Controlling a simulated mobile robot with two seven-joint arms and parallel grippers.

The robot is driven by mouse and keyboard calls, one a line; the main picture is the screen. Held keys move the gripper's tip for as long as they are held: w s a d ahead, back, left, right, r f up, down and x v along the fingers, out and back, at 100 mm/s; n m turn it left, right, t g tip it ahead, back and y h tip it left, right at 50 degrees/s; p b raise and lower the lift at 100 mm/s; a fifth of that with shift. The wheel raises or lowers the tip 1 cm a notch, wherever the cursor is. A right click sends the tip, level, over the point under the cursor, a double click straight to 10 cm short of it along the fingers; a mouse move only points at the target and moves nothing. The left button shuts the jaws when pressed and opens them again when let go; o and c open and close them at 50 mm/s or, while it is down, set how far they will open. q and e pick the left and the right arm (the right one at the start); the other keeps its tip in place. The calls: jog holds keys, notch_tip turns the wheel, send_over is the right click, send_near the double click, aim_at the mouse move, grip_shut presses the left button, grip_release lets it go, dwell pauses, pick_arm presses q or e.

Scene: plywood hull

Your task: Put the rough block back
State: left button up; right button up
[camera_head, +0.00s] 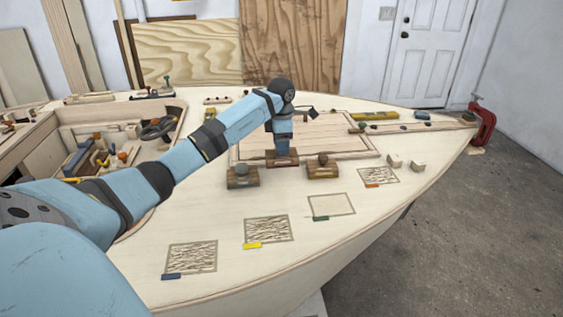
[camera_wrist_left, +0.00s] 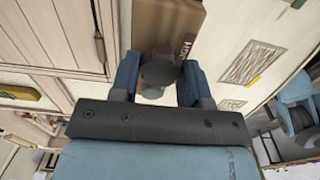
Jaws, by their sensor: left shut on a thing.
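My left gripper (camera_head: 282,152) is shut on the round knob of the middle brown block (camera_head: 283,161), near the hatch's front edge. I cannot tell whether this block touches the deck. A block with a grey-green knob (camera_head: 242,178) stands to its left, and a reddish-brown block with a dark knob (camera_head: 322,169) stands to its right. Their lettering is too small to read. My right gripper is not in view.
Several outlined patches lie on the deck: scratched ones with blue (camera_head: 191,257), yellow (camera_head: 267,230) and orange (camera_head: 378,176) tabs, and a plain one with a green tab (camera_head: 331,205). Two small pale blocks (camera_head: 417,167) stand right. An open cockpit (camera_head: 95,135) holds tools.

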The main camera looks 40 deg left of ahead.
aim_at(281, 159)
pick_arm(q)
notch_tip(281, 159, down, 2)
jog(key=shift+f, duration=0.1)
notch_tip(281, 159, down, 4)
jog(key=shift+r+b, duration=0.15)
jog(key=shift+b, duration=0.15)
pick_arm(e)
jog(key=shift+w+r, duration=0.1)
pick_arm(q)
jog(key=o, duration=1)
jog(key=shift+c, duration=0.2)
notch_tip(281, 159, up, 12)
jog(key=shift+r+p, duration=0.1)
jog(key=shift+p, duration=0.6)
